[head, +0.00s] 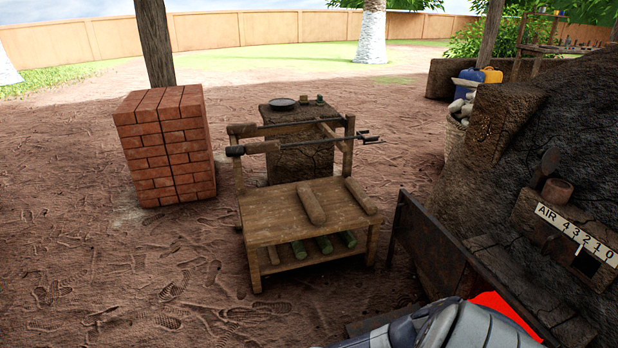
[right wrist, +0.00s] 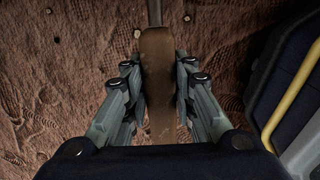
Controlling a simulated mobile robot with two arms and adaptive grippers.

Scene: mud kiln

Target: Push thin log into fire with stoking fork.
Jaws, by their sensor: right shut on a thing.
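My right gripper (right wrist: 158,80) is shut around the brown wooden handle (right wrist: 158,50) of a tool; a grey metal shaft (right wrist: 154,12) runs on from the handle out of the picture. The tool's far end is hidden, so I cannot tell whether it is forked. My left gripper is not in view. No flames show; a bright red patch (head: 505,315) shows beside my right arm.
Two long wooden-handled tools (head: 262,147) rest across a rack behind the table. Green pieces (head: 325,245) lie on its lower shelf. A brick stack (head: 165,150) stands left. The dark mud kiln (head: 575,140) and a rusty metal panel (head: 430,245) are right. Dirt floor is free at left.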

